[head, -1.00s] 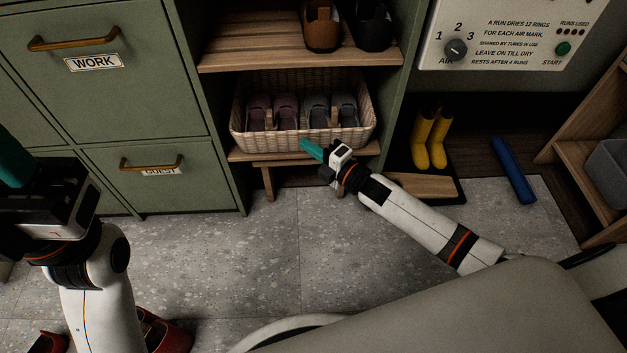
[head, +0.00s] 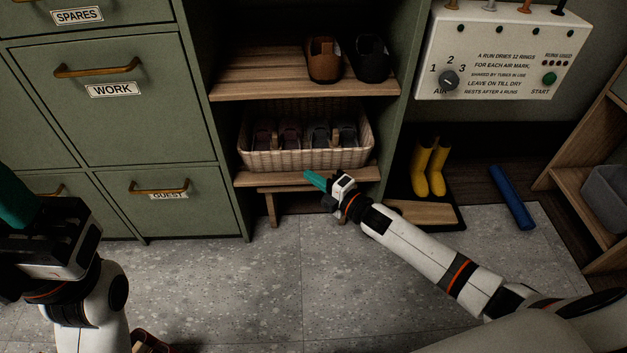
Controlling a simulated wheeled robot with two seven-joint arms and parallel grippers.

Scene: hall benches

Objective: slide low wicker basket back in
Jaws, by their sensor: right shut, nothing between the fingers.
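The low wicker basket (head: 300,158) sits on the lower shelf (head: 262,179) of the open green unit, with a strip of shelf showing before its front wall. Two pairs of shoes (head: 290,134) lie in it, in shadow. My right gripper (head: 315,181) is shut and empty, its teal fingers just below the basket's front wall, over the shelf's front edge. I cannot tell whether they touch the basket or shelf. My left gripper (head: 14,203) is at the left edge, cut off by the frame; its fingertips do not show clearly.
Brown and black shoes (head: 324,60) stand on the shelf above (head: 260,75). Green drawers (head: 120,110) are shut at left. Yellow boots (head: 430,166), a blue roll (head: 511,197) and a wooden shelf unit (head: 585,200) are at right. The grey floor (head: 240,290) in front is largely clear.

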